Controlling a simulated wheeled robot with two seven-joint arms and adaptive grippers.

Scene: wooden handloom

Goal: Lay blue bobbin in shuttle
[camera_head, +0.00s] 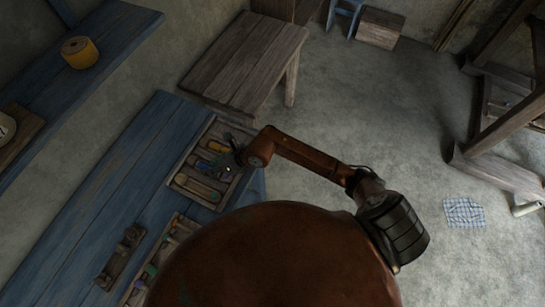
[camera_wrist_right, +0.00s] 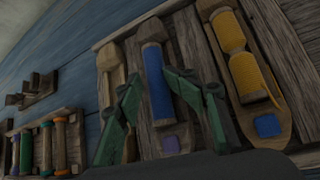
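The blue bobbin (camera_wrist_right: 156,80) lies lengthwise over the middle wooden shuttle (camera_wrist_right: 160,139) in the right wrist view. I see no clear gap below it. In the head view, the blue bobbin (camera_head: 203,165) shows small in the tray. My right gripper (camera_wrist_right: 151,78) has green fingers on either side of the bobbin. The left finger stands a little apart from it; the right fingertip overlaps its edge. The gripper looks open. In the head view, my right gripper (camera_head: 228,171) is over the tray. My left gripper is out of view.
A shuttle with a yellow bobbin (camera_wrist_right: 240,65) lies to the right in the tray (camera_head: 179,186). A rack of coloured bobbins (camera_wrist_right: 46,145) stands at lower left. The tray is on a blue bench (camera_head: 105,175); a wooden table (camera_head: 243,55) stands behind.

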